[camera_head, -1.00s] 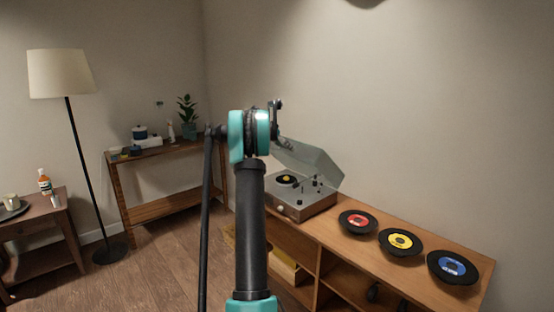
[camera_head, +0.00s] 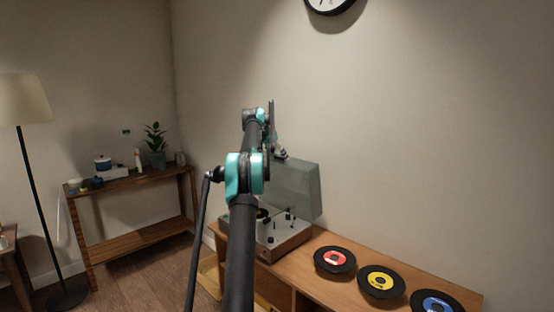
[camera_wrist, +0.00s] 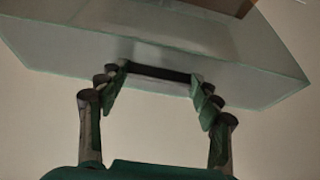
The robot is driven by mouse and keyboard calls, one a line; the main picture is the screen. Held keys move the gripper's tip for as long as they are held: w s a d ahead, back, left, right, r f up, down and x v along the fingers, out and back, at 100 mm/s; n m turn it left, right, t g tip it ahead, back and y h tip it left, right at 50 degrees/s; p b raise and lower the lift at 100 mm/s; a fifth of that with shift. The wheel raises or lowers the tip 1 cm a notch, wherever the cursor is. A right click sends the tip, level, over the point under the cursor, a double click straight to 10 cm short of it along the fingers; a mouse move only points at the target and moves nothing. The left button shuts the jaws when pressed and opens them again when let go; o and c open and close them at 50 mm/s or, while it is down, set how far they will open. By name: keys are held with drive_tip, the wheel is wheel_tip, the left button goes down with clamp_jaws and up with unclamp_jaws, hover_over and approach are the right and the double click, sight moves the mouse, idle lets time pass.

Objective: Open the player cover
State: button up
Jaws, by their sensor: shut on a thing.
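The record player (camera_head: 285,238) stands on the wooden cabinet against the wall, partly hidden by my arm. Its clear greenish cover (camera_head: 296,190) is raised and stands steeply, close to upright. My gripper (camera_head: 279,154) is at the cover's top left part in the head view. In the wrist view the cover (camera_wrist: 70,42) fills the upper part of the picture. My gripper (camera_wrist: 160,88) has one finger at each side of a dark strip on the cover's near edge and is shut on the cover there.
Records with red (camera_head: 335,260), yellow (camera_head: 381,281) and blue (camera_head: 437,303) labels lie on the cabinet top to the right of the player. A wall clock (camera_head: 330,3) hangs above. A side table (camera_head: 130,184) with a plant and a floor lamp (camera_head: 30,170) stand at the left.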

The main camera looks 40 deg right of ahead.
drive_tip(key=shift+d, duration=0.25)
drive_tip(key=o, duration=1.7)
drive_tip(key=shift+a+r, duration=0.1)
drive_tip(key=shift+a, duration=0.05)
drive_tip(key=v, duration=1.1)
drive_tip(key=shift+a+r, duration=0.15)
drive_tip(key=shift+r, duration=0.2)
